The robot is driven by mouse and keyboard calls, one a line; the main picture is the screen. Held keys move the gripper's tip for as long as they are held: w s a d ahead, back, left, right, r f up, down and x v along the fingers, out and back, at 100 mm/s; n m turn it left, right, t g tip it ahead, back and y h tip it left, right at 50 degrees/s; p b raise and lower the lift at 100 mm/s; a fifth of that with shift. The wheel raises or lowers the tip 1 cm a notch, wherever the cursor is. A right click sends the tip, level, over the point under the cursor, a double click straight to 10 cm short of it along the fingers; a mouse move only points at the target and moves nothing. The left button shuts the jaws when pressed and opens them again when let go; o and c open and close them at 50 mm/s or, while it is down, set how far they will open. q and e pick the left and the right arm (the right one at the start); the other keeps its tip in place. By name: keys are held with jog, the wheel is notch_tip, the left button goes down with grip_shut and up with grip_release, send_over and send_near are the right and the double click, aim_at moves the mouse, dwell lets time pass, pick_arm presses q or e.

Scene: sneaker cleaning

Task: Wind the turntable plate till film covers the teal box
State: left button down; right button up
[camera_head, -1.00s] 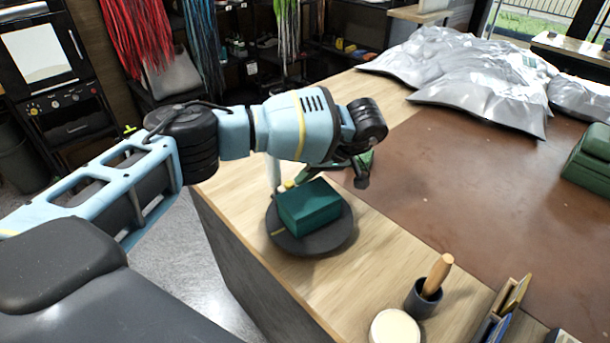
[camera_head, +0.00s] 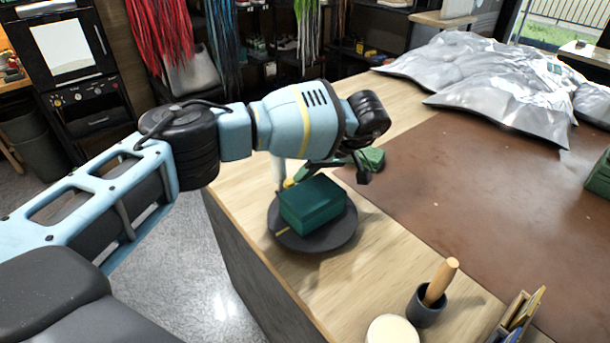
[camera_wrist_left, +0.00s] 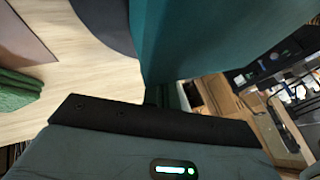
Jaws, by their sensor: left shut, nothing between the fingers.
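The teal box (camera_head: 312,204) sits on the dark round turntable plate (camera_head: 336,237) near the table's left edge. No film shows on the box's visible faces. A pale upright post or roll (camera_head: 278,172) stands behind the plate; I cannot tell whether it carries film. My left arm reaches over from the left, and its gripper is just behind the box, mostly hidden by my wrist in the head view. In the left wrist view the gripper (camera_wrist_left: 162,96) is shut and empty, close to the teal box (camera_wrist_left: 205,35); contact is unclear. The plate also shows there (camera_wrist_left: 106,20). My right gripper is out of view.
A dark cup with a wooden-handled tool (camera_head: 432,298) and a round pale item (camera_head: 392,331) stand at the front. The brown mat (camera_head: 480,190) is largely clear.

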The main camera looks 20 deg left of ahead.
aim_at(290, 184)
pick_arm(q)
jog(key=shift+s+a+n+g, duration=0.2)
jog(key=shift+n+g, duration=0.4)
jog(key=shift+n, duration=0.4)
jog(key=shift+s+a, duration=0.4)
jog(key=shift+a, duration=0.15)
jog(key=shift+s+a+n+g+h+p, duration=0.25)
jog(key=shift+s+n+g, duration=0.2)
jog(key=shift+n, duration=0.25)
jog(key=shift+s+a+n+g+h+p, duration=0.15)
jog(key=shift+s+n+g+h, duration=0.25)
jog(key=shift+n, duration=0.3)
jog(key=shift+r, duration=0.1)
jog(key=v, duration=0.6)
jog(key=shift+w+b, duration=0.1)
jog(key=shift+b, duration=0.2)
jog(key=shift+v, duration=0.8)
